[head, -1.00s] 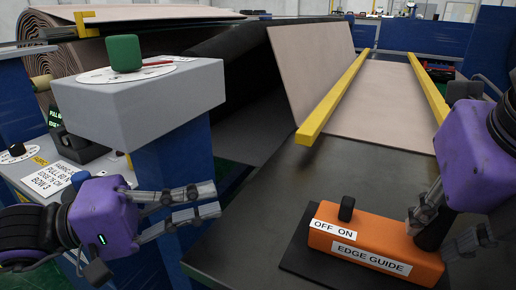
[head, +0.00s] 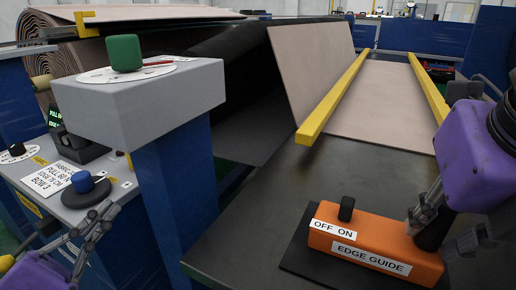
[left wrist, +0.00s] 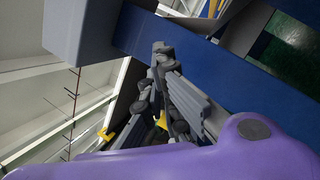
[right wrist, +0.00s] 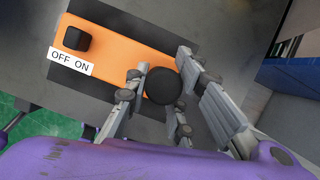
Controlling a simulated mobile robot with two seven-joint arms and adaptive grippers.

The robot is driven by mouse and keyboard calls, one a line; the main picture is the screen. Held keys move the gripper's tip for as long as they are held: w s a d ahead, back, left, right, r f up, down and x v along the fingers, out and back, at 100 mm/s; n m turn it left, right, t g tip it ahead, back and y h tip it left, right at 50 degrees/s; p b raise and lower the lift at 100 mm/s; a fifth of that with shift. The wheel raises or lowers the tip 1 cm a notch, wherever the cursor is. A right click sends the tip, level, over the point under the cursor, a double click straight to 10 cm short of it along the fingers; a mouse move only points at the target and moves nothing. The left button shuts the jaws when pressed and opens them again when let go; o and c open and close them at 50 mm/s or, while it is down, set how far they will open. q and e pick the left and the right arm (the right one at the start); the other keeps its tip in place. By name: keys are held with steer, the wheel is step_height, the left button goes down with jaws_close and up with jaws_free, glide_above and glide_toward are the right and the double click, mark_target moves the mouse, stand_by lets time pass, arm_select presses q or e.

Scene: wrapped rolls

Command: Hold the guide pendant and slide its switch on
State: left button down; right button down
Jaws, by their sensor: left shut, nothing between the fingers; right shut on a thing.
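The orange pendant (head: 375,248), labelled EDGE GUIDE, lies on a dark pad on the black table. Its black switch knob (head: 346,208) stands upright behind the OFF ON label (head: 332,229); I cannot tell exactly which word it lines up with. My right gripper (head: 432,232) is shut on the pendant's black round grip (right wrist: 164,86), with one finger on each side in the right wrist view. The switch knob (right wrist: 77,38) is clear of its fingers there. My left gripper (head: 98,228) is shut and empty, low at the left, far from the pendant.
A grey pedestal (head: 150,105) with a green knob (head: 124,53) stands between my left gripper and the pendant. Yellow rails (head: 335,98) lie behind the pendant. The table left of it is clear.

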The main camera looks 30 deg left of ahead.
arm_select(q)
steer(key=shift+s+a+f+n+y, duration=0.25)
steer(key=shift+a+f+n+y, duration=0.45)
steer(key=shift+a+n+y, duration=0.4)
steer(key=shift+d, duration=0.2)
arm_select(e)
steer(key=c, duration=1.4)
jaws_free()
steer(key=shift+c, duration=0.2)
